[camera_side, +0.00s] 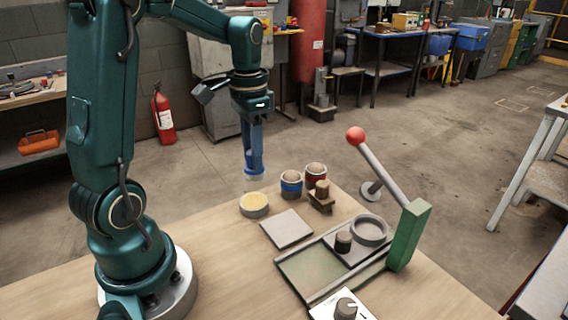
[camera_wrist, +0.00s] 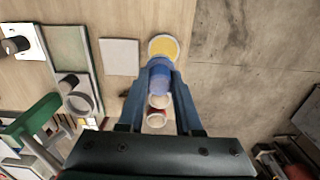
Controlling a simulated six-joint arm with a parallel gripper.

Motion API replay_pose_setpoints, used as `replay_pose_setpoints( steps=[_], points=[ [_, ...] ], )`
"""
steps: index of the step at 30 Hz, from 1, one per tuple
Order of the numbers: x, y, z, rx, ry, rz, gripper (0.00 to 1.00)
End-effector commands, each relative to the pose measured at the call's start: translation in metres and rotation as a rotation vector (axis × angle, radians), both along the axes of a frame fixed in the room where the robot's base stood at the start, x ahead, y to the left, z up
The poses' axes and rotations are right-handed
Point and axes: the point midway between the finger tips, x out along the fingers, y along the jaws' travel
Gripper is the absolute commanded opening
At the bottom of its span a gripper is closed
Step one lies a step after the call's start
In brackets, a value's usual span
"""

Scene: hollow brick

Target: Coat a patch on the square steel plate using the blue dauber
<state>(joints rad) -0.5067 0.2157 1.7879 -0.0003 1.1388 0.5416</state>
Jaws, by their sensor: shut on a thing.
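My gripper (camera_side: 254,166) points down and is shut on the blue dauber (camera_side: 254,174), whose pale lower end shows under the fingers. In the wrist view the blue dauber (camera_wrist: 160,80) is between the fingers. It hangs above the round dish of yellow paste (camera_side: 254,204), with a gap visible in the side view. The dish (camera_wrist: 163,46) shows just beyond the fingertips in the wrist view. The square steel plate (camera_side: 286,229) lies flat on the table beside the dish, grey with no coating that I can see; it also shows in the wrist view (camera_wrist: 120,57).
A blue-banded pot (camera_side: 291,185) and a red-banded pot (camera_side: 315,173) stand right of the dish. A small brown block with a knob (camera_side: 321,197) is near them. A green lever press (camera_side: 408,235) with a red-balled handle stands right of the plate. A dial box (camera_side: 343,308) is in front.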

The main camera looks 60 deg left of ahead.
Motion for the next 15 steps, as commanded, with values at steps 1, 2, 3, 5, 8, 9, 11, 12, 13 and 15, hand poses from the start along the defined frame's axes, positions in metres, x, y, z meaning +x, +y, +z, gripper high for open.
replay_pose_setpoints(
  steps=[1, 2, 3, 5, 8, 9, 11, 12, 13, 15],
  points=[
    [-0.002, 0.004, -0.001, 0.001, -0.001, 0.021, 0.0],
    [-0.003, 0.006, -0.002, 0.001, -0.002, 0.026, 0.0],
    [-0.003, 0.007, -0.003, 0.001, -0.001, 0.032, 0.0],
    [-0.004, 0.008, -0.006, 0.0, 0.001, 0.036, 0.0],
    [-0.004, 0.007, -0.013, -0.001, 0.001, 0.035, 0.0],
    [-0.004, 0.007, -0.017, -0.001, 0.002, 0.035, 0.0],
    [-0.004, 0.007, -0.024, -0.001, 0.003, 0.035, 0.0],
    [-0.004, 0.007, -0.028, -0.002, 0.004, 0.034, 0.0],
    [-0.004, 0.007, -0.031, -0.001, 0.003, 0.034, 0.0],
    [-0.004, 0.007, -0.039, -0.001, 0.003, 0.034, 0.0]
  ],
)
